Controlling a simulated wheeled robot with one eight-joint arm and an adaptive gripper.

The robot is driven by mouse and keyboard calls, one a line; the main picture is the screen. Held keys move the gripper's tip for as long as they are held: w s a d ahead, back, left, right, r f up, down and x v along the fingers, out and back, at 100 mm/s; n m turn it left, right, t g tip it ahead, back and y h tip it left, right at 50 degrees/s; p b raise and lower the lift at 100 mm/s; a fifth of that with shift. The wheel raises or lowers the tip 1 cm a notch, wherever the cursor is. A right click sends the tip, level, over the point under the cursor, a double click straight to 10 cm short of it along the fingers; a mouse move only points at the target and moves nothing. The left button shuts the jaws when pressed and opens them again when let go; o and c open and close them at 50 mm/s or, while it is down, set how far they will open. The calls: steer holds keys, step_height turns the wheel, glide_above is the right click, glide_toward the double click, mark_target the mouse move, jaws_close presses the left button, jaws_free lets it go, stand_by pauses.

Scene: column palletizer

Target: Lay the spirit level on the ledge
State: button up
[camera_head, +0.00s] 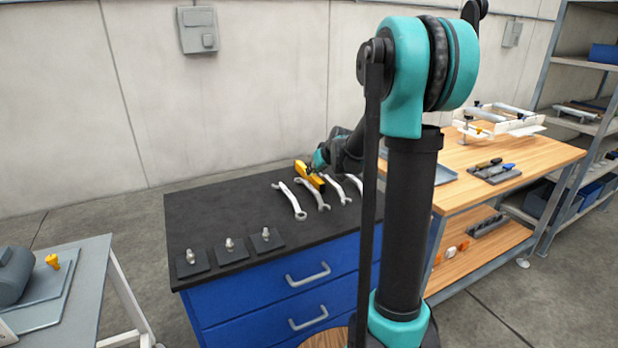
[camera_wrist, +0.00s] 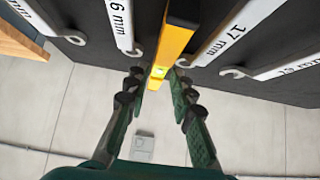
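The spirit level (camera_head: 312,179) is a long yellow bar over the dark bench top, among the wrenches. In the wrist view the level (camera_wrist: 174,45) runs away from between my fingers, with a small bubble vial near its close end. My gripper (camera_wrist: 157,82) has one finger on each side of that end. The fingers stand very near its sides; whether they press on it I cannot tell. In the head view my gripper (camera_head: 319,163) is small and partly hidden by my own arm. I cannot make out which surface is the ledge.
Several wrenches (camera_head: 290,200) lie beside the level, with size labels in the wrist view. Three dark plates (camera_head: 232,251) with metal studs sit at the bench's front left. A wooden workbench (camera_head: 545,157) with tools stands right, a grey table (camera_head: 88,262) left, and the wall behind.

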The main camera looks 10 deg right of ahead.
steer(key=shift+x, duration=2.25)
jaws_close()
